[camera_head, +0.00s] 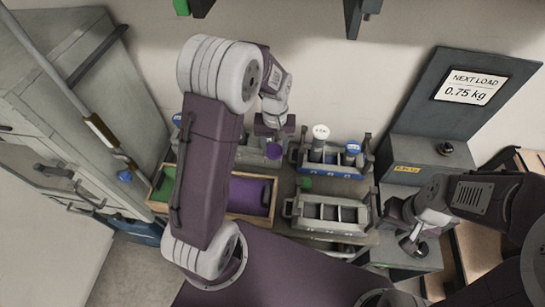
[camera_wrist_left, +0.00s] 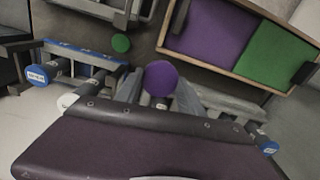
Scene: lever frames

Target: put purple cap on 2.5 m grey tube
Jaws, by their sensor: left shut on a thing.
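My left gripper (camera_head: 272,146) is shut on the purple cap (camera_head: 273,151). In the left wrist view the round purple cap (camera_wrist_left: 161,78) sits between the fingertips. A rack behind the cap is partly hidden by my arm. A blue rack (camera_head: 340,170) right of the cap holds a white-topped tube (camera_head: 320,132) and a blue-topped tube (camera_head: 353,147). Another blue-topped tube (camera_head: 177,118) stands left of my arm. The labels are too small to read, so I cannot tell which tube is 2.5 m. My right gripper (camera_head: 413,245) is at the right, away from the cap; its jaw opening is unclear.
A wood-rimmed tray (camera_head: 236,215) with green and purple sections lies below the cap. A green cap (camera_head: 305,183) lies on the table by a grey rack (camera_head: 330,212) with empty slots. A device with a "NEXT LOAD 0.75 kg" screen (camera_head: 472,87) stands right. A grey cabinet (camera_head: 90,110) stands left.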

